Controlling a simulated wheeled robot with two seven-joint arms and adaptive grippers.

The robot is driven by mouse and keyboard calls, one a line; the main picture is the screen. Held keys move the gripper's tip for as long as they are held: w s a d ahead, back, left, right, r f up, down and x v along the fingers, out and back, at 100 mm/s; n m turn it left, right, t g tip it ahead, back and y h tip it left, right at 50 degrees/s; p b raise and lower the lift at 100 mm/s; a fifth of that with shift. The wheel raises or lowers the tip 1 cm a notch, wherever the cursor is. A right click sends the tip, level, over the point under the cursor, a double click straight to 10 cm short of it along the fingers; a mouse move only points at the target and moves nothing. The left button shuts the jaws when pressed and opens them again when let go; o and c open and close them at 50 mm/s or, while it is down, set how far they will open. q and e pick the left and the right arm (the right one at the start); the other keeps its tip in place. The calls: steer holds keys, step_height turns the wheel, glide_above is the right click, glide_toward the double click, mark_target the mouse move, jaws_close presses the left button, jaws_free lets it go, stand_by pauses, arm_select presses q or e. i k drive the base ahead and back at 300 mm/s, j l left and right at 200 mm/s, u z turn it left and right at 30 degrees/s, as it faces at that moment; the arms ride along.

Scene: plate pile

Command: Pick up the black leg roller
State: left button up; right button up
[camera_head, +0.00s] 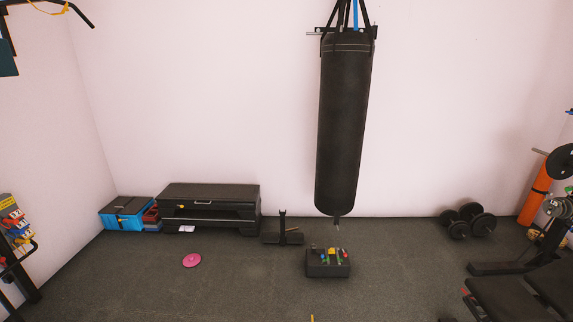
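I cannot pick out the black leg roller for certain. A low black block (328,270) stands on the floor right of centre, with several small coloured items (330,253) on its top, too small to tell apart. A black piece with an upright post (283,232) stands just behind and left of it. Neither of my grippers is in view.
A black punching bag (343,125) hangs behind the block. A black step bench (208,207) and blue box (124,214) stand at the back left. A pink disc (191,260) lies on the open floor. Dumbbells (468,220) and a black bench (508,299) are right.

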mark_target(267, 238)
steer(key=i, duration=0.8)
steer(key=i+j+z, duration=0.25)
steer(key=i, duration=0.55)
steer(key=i+j+z, duration=0.1)
steer(key=i+z, duration=0.25)
steer(key=i, duration=0.15)
steer(key=i+j+z, duration=0.3)
steer(key=i, duration=0.15)
